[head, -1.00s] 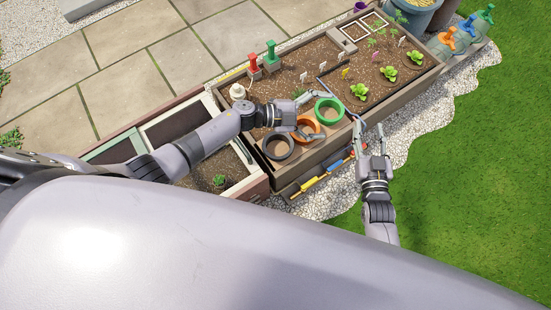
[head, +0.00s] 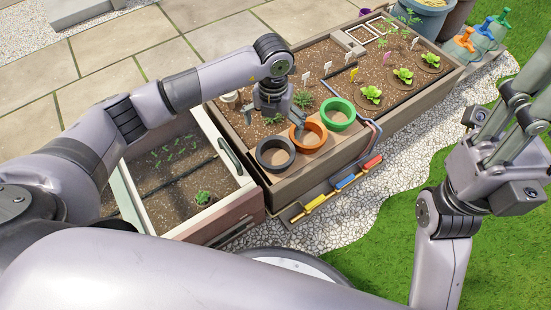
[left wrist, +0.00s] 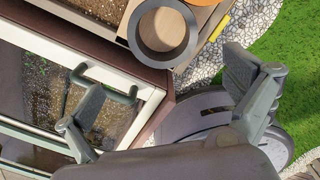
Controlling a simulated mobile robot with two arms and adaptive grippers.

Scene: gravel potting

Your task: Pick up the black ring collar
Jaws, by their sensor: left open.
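The black ring collar (head: 275,170) lies on the wooden ledge at the near corner of the planter, beside the orange ring (head: 306,144). In the left wrist view the black collar (left wrist: 137,32) shows at the top, beyond my fingers, with nothing gripping it. My left gripper (head: 273,117) hangs over the planter soil, behind the collar in the head view. Its fingers are apart and empty in the left wrist view (left wrist: 165,88). My right gripper (head: 510,110) is raised over the grass at the right, fingers apart and empty.
A green ring (head: 338,121) stands beside the orange one. A cold frame (head: 225,160) with a dark handle adjoins the planter at left. A rail with coloured tools (head: 345,181) runs along the planter's front.

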